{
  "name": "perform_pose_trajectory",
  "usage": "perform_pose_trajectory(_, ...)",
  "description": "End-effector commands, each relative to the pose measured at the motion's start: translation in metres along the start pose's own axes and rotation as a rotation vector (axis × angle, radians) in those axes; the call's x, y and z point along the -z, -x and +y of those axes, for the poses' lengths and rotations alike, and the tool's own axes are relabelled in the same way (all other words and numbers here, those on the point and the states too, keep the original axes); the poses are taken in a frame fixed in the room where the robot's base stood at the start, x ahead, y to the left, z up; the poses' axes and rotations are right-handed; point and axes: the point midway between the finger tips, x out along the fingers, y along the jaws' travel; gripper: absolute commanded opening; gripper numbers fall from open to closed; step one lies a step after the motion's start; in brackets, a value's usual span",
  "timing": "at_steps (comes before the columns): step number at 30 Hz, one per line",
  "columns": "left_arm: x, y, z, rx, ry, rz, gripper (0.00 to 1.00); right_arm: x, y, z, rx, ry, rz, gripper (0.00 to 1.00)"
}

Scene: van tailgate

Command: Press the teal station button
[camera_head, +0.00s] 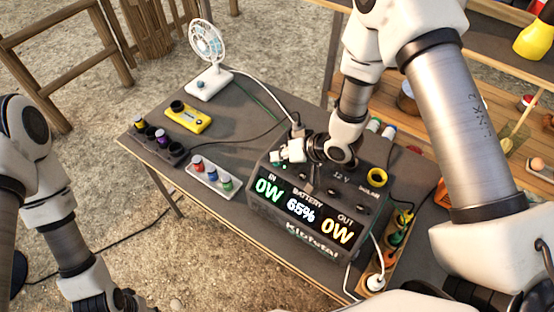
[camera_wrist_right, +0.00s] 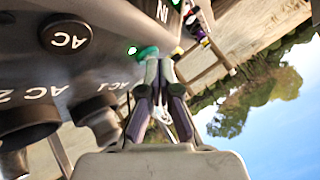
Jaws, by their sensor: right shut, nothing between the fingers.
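The power station (camera_head: 290,232) stands on the dark table, its display reading 0W in, 65% battery and 0W out. In the right wrist view, the teal button (camera_wrist_right: 146,53) sits on its panel, close to the lettering IN. My right gripper (camera_wrist_right: 159,70) is shut and empty, its fingertips right beside the teal button and overlapping its edge. I cannot tell whether they touch it. In the head view, the right gripper is over the station's top and hard to make out beside the white plugs. Only the left forearm shows at lower left; its fingers are out of frame.
White plugs (camera_head: 293,152) with cables stand at the station's back left. A white fan (camera_head: 208,60), a yellow block (camera_head: 188,118) and a tray of small coloured pieces (camera_head: 196,176) sit on the table's left. A knob marked AC (camera_wrist_right: 66,38) is near the right gripper.

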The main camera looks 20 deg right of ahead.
Motion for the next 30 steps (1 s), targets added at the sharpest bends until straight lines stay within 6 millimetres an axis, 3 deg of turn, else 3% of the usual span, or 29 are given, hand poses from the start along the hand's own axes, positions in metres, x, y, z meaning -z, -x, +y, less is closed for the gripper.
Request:
perform_pose_trajectory(3, 0.0, 0.01, 0.0, 0.0, 0.0, 0.0, 0.4, 0.005, 0.007, -0.005, 0.0, 0.0, 0.0, 0.0)
perform_pose_trajectory(14, 0.0, 0.013, 0.0, 0.0, 0.0, 0.0, 0.4, 0.007, 0.01, -0.007, 0.0, 0.0, 0.0, 0.0)
perform_pose_trajectory(30, 0.0, 0.064, 0.001, 0.0, 0.0, 0.0, 0.4, 0.036, 0.05, -0.036, 0.0, 0.0, 0.0, 0.0)
